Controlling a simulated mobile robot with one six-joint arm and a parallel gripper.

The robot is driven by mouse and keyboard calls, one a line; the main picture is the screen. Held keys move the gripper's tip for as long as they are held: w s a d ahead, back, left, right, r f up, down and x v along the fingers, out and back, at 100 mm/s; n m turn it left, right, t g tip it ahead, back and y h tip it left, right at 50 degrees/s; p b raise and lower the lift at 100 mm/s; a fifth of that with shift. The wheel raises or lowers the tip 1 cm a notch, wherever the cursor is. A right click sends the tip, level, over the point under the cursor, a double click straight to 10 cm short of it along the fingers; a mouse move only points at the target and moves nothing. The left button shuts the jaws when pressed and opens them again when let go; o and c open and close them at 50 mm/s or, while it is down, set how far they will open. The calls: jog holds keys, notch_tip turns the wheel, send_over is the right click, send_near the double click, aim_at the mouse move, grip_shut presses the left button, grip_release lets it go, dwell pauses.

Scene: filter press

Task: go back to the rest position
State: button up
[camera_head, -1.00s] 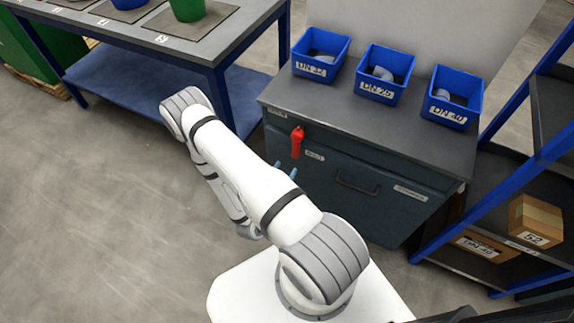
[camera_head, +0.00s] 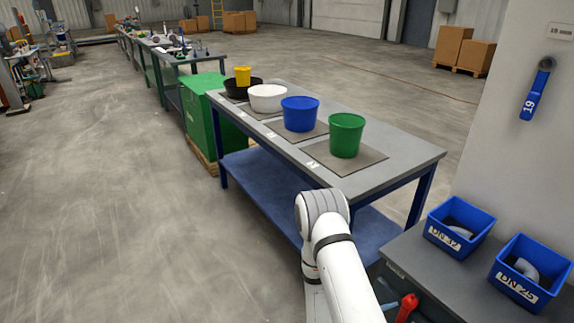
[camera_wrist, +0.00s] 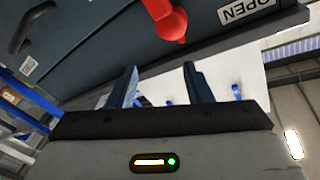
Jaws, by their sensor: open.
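My gripper (camera_wrist: 160,80) shows in the wrist view with its two dark fingers apart and nothing between them. A red handle (camera_wrist: 168,20) hangs on the dark cabinet front beyond the fingers, apart from them, beside an "OPEN" label (camera_wrist: 246,9). In the head view my white arm rises at the lower middle, and the gripper is mostly hidden behind it. The red handle (camera_head: 406,307) shows there just right of the arm, at the bottom edge.
A grey-topped table (camera_head: 405,158) with several buckets stands ahead. The dark cabinet top (camera_head: 420,262) at right holds blue bins DN 32 (camera_head: 458,228) and DN 25 (camera_head: 528,272). A green container (camera_head: 200,125) stands left of the table. The floor at left is clear.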

jog(key=s+a+r+m+g+y+p, duration=0.1)
jog(key=s+r+m+g+y, duration=0.2)
jog(key=r+m, duration=0.55)
jog(key=s+r+m+g+y+p, duration=0.2)
jog(key=r+m+g, duration=0.3)
jog(key=m, duration=0.6)
jog(key=s+a+r+m+g+y+p, duration=0.1)
jog(key=s+r+m+g+y, duration=0.15)
jog(key=r+m, duration=0.6)
jog(key=s+a+r+m+t+y+p, duration=0.1)
jog(key=a+r+m+t+y, duration=0.3)
jog(key=r+m, duration=0.4)
jog(key=s+a+r+m+t+y+p, duration=0.2)
jog(key=a+r+m+y, duration=0.4)
jog(key=m, duration=0.9)
notch_tip(320, 180, up, 2)
jog(key=shift+a+r+m+t+p, duration=0.25)
jog(key=shift+a+m+t+p, duration=0.15)
jog(key=shift+a+t+p, duration=0.65)
